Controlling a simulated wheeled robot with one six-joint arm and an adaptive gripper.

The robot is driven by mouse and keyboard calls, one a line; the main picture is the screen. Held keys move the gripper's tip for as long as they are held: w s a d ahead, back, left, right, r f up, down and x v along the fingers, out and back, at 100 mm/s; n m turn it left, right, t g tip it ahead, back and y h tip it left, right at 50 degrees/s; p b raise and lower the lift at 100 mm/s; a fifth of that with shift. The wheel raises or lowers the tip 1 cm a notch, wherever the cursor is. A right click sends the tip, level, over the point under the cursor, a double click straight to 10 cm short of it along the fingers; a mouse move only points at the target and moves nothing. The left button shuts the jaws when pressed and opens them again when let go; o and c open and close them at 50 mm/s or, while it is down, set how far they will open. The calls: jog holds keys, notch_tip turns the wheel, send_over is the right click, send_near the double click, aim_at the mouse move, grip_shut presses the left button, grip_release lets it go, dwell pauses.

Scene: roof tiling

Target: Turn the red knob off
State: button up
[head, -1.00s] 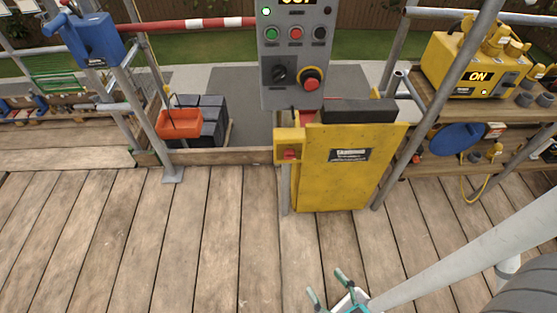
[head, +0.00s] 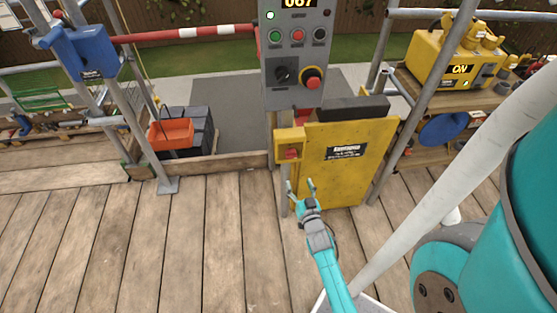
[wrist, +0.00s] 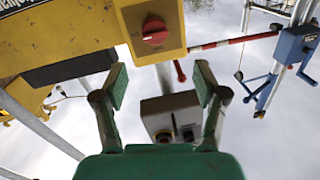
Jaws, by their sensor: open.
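The red knob (head: 291,154) sits on a yellow box (head: 284,137) at the upper left of the yellow gate panel. In the wrist view the knob (wrist: 155,31) shows large at the top, on the yellow box face. My gripper (head: 301,187) is open and empty, just below the yellow box in the head view. In the wrist view the fingers (wrist: 159,85) are spread wide, and the knob lies beyond their tips, apart from both.
A grey control panel (head: 297,60) above carries several buttons, a black selector and a red mushroom button (head: 312,79) on a yellow ring. Scaffold poles stand either side. A yellow machine (head: 450,58) marked ON sits at right. Plank floor at left is clear.

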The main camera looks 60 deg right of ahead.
aim_at(292, 157)
jog(key=x, duration=1.3)
jog(key=shift+s+d+r, duration=0.15)
jog(key=shift+s+d, duration=0.15)
jog(key=shift+d, duration=0.1)
jog(key=c, duration=1.1)
